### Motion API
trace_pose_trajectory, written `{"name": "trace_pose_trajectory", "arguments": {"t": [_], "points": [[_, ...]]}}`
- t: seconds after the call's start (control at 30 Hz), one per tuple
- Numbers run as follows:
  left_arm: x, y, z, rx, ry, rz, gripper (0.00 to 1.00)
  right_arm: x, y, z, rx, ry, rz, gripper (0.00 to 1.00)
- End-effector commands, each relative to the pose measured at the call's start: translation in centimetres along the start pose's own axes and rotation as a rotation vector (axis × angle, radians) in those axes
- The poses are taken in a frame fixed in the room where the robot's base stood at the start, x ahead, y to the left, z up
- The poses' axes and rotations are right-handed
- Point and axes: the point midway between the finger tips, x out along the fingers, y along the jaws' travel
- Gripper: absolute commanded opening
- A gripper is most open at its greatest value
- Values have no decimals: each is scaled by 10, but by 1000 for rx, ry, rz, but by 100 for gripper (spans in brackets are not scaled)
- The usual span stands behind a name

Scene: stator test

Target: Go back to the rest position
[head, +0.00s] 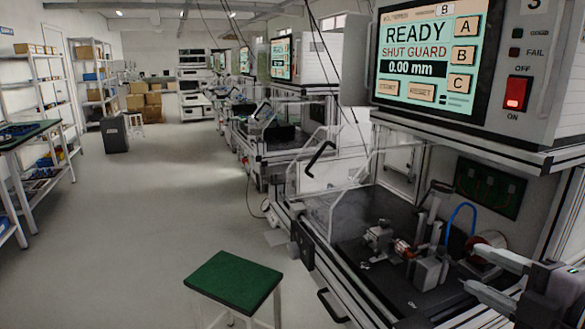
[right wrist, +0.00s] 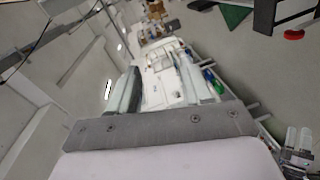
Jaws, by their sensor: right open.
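My right gripper (head: 474,268) is at the lower right of the head view, in front of the test station's open work area. Its two pale fingers are apart with nothing between them. The right wrist view also shows this gripper (right wrist: 158,68) open and empty, with the room beyond it. A small pair of pale fingers at the lower right edge of that view looks like my left gripper (right wrist: 298,138); whether it is open is too small to tell. The left gripper does not show in the head view.
The station's screen (head: 428,50) reads READY, SHUT GUARD, 0.00 mm. A fixture (head: 429,272) stands on its dark bed, and a clear guard with a black handle (head: 321,158) is at its left. A green-topped stool (head: 235,280) stands in front. The aisle floor (head: 150,200) is clear.

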Motion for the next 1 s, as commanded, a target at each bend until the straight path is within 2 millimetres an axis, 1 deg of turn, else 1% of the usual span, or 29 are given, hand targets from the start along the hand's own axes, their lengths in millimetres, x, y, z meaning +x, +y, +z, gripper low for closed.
{"name": "trace_pose_trajectory", "arguments": {"t": [0.03,0.17,0.27,0.37,0.4,0.47,0.53,0.57,0.6,0.67,0.7,0.77,0.8,0.9,1.0], "points": [[2,0,2,1,1,0,61,2,-16,8,67,-16,-4,49],[3,0,3,2,2,0,61,6,-52,25,217,-57,-10,49],[5,0,3,1,6,1,61,7,-87,36,349,-95,-18,49],[7,0,5,1,6,1,61,7,-129,45,492,-141,-31,49],[7,0,6,1,6,1,61,6,-147,47,550,-162,-37,49],[8,0,7,1,5,1,61,4,-174,49,637,-194,-47,49],[9,0,9,1,4,1,61,1,-207,48,736,-232,-60,49],[9,0,10,1,4,1,61,0,-221,47,779,-249,-65,49],[10,0,10,1,4,1,61,-3,-240,44,836,-272,-73,49],[10,0,12,1,3,1,61,-7,-268,39,919,-307,-85,49],[11,0,13,1,3,1,61,-10,-286,34,975,-330,-93,49],[11,0,15,1,1,1,61,-14,-314,24,1059,-366,-106,49],[12,0,16,1,1,1,61,-18,-331,17,1112,-390,-114,49],[13,0,18,0,0,1,61,-26,-370,-3,1235,-446,-133,49],[14,0,19,0,0,1,61,-33,-399,-23,1332,-492,-149,49]]}}
